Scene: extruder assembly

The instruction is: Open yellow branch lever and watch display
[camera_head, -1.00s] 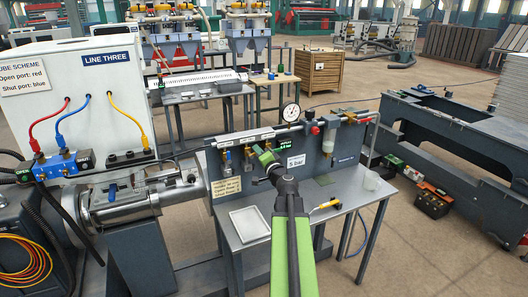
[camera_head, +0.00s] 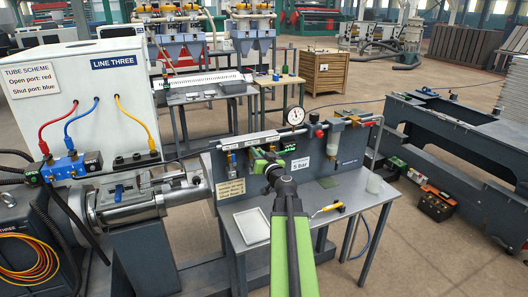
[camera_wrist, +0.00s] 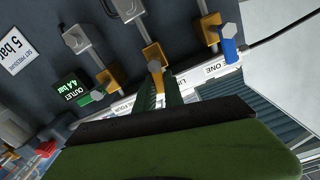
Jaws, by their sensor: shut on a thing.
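In the wrist view, my gripper (camera_wrist: 158,88) is at a yellow-orange lever (camera_wrist: 154,54) on the grey panel, its two green fingers closed around the lever's lower end. The lever hangs from a metal valve. The outlet display (camera_wrist: 72,88) reads 4.4 bar in green. In the head view, my gripper (camera_head: 262,158) hides the held lever, and the display (camera_head: 287,148) is too small to read.
A "5 bar" sign (camera_head: 300,164) is right of my gripper. A round gauge (camera_head: 294,115) stands on top of the panel. A white tray (camera_head: 252,226) and a yellow-handled tool (camera_head: 327,209) lie on the bench below. A green lever (camera_wrist: 90,97) is beside the display.

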